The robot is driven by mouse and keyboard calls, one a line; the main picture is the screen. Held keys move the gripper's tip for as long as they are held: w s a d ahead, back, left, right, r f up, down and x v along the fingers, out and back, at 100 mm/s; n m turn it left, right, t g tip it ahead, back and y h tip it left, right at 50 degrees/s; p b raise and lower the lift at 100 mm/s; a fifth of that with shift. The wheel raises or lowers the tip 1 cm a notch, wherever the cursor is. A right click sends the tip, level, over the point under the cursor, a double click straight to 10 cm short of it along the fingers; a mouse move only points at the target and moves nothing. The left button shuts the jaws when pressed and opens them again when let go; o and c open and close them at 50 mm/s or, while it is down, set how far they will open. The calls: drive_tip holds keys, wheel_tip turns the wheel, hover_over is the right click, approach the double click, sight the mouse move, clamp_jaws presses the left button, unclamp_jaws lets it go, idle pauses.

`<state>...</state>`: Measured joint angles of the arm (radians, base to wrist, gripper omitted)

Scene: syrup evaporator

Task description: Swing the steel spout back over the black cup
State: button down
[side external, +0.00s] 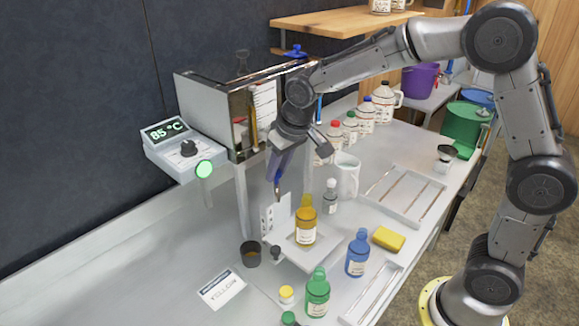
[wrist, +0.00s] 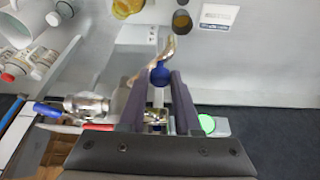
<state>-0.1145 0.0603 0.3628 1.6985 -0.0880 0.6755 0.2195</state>
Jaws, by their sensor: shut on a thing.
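The steel spout (wrist: 167,48) is a short curved shiny piece with a blue knob (wrist: 160,76). My gripper (wrist: 162,80) is shut on the blue knob, one finger on each side. In the side view my gripper (side external: 276,176) points down in front of the evaporator, and it mostly hides the spout. The black cup (side external: 250,253) stands on the bench below and to the left of my gripper. In the wrist view the cup (wrist: 182,21) lies just beyond the spout's tip, a little right of it. I cannot tell whether the tip is exactly above the cup.
An amber bottle (side external: 306,226) stands on a white platform right of the cup. A white label card (side external: 222,288) lies left of it. The evaporator (side external: 213,106) and the 85 °C controller (side external: 183,147) are behind. Green (side external: 318,293) and blue (side external: 357,254) bottles stand in front.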

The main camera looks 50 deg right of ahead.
drive_tip(key=shift+w+a, duration=0.75)
drive_tip(key=shift+w, duration=0.2)
drive_tip(key=shift+w+a, duration=0.5)
drive_tip(key=shift+w, duration=0.3)
drive_tip(key=shift+w, duration=0.15)
drive_tip(key=shift+w+a, duration=0.25)
drive_tip(key=shift+w, duration=0.75)
